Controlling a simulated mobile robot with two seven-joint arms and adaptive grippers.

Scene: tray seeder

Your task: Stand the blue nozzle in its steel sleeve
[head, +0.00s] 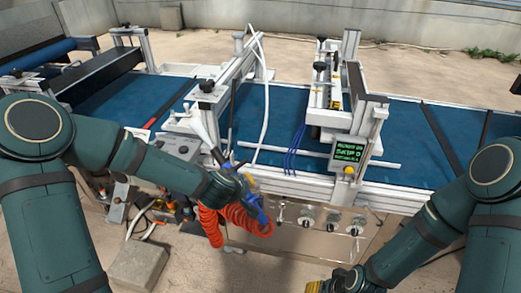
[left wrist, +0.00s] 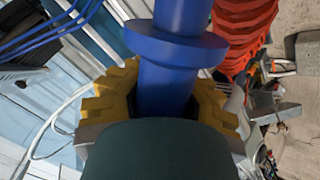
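The blue nozzle (head: 258,210) is in my left gripper (head: 250,188), over the front edge of the machine. In the left wrist view the nozzle (left wrist: 177,50) has a round collar, and its shaft runs between the yellow ribbed finger pads (left wrist: 165,98), which close on it from both sides. My own dark gripper body hides the nozzle's lower part there. I cannot clearly make out the steel sleeve in either view. My right gripper (head: 322,287) is at the bottom edge, mostly cut off, so its fingers cannot be judged.
A coiled orange hose (head: 238,230) hangs beside the nozzle; it also shows in the left wrist view (left wrist: 245,30). A blue conveyor belt (head: 270,110) runs behind, under white frames. A display box (head: 347,153) and a steel panel with knobs (head: 320,232) stand to the right.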

